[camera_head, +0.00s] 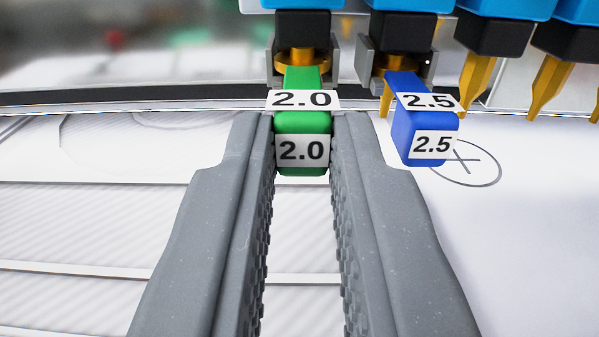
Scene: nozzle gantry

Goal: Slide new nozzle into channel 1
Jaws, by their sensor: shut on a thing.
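A green nozzle (302,123) with white "2.0" labels is held between the tips of my gripper (302,145). The two grey textured fingers close on its sides from left and right. The far end of the green nozzle reaches up to a grey bracket with a gold fitting (302,62) under a black block. I cannot tell how deep it sits in that bracket. A blue nozzle (425,125) with "2.5" labels sits in the neighbouring bracket (402,58), just right of my gripper. No channel number is visible.
Several blue-and-black heads with gold tips (478,82) hang in a row to the right. Below lies a white printed surface (90,220) with a circled cross mark (463,162) near the blue nozzle. The left side near my gripper is clear.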

